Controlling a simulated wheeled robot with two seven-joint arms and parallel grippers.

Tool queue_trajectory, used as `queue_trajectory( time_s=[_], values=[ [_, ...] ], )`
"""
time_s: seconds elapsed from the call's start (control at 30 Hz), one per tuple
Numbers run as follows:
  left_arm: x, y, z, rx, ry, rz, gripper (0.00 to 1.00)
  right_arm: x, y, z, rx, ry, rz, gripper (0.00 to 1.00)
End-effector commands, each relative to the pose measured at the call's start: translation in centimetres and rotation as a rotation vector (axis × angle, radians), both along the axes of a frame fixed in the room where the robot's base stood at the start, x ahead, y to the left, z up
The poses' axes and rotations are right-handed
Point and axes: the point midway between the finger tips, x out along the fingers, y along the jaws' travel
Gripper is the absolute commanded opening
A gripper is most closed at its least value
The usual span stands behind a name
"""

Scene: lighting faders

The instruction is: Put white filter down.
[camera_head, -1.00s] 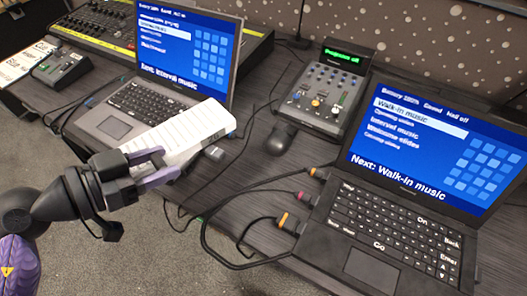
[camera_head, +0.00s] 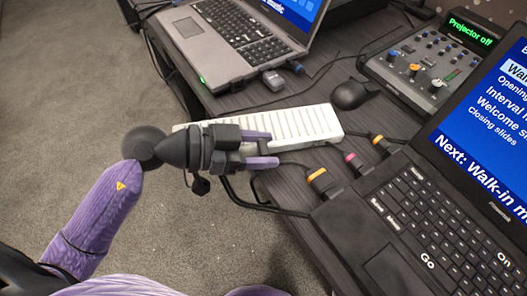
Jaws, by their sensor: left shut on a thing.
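The white filter (camera_head: 300,122) is a long, flat, ribbed white piece in the middle of the head view. My left gripper (camera_head: 268,149) is shut on its near side, with the purple fingers pointing right. The filter's right end is over the dark desk (camera_head: 300,88), between the two laptops. Its left part is partly hidden behind my gripper and reaches past the desk edge over the floor. I cannot tell whether it touches the desk. My right gripper is not in view.
A grey laptop (camera_head: 232,48) stands behind the filter and a black laptop (camera_head: 420,215) at the right. A mouse (camera_head: 349,95), a small dark adapter (camera_head: 273,80), coloured cable plugs (camera_head: 320,181) and a fader panel (camera_head: 425,62) surround it. Carpet (camera_head: 75,100) lies left.

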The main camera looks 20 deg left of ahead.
Motion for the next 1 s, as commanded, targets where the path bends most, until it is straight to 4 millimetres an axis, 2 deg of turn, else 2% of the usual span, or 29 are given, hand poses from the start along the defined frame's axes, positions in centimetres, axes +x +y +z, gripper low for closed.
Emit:
queue_trajectory(
  time_s=[0.27,0.3,0.43,0.9,1.0],
  values=[
    [0.0,0.0,0.1,0.0,0.0,0.0,0.0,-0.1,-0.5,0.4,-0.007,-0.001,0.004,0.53],
    [0.0,0.0,0.0,0.001,0.001,0.0,0.6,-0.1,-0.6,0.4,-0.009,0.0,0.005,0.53],
    [0.0,0.0,0.0,0.001,0.001,0.0,0.88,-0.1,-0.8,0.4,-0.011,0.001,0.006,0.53],
    [0.0,0.0,0.2,0.002,-0.001,0.0,0.89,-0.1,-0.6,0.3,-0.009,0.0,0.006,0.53],
    [-0.6,1.1,0.8,0.003,0.003,0.003,0.89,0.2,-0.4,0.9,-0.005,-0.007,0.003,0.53]
  ],
)
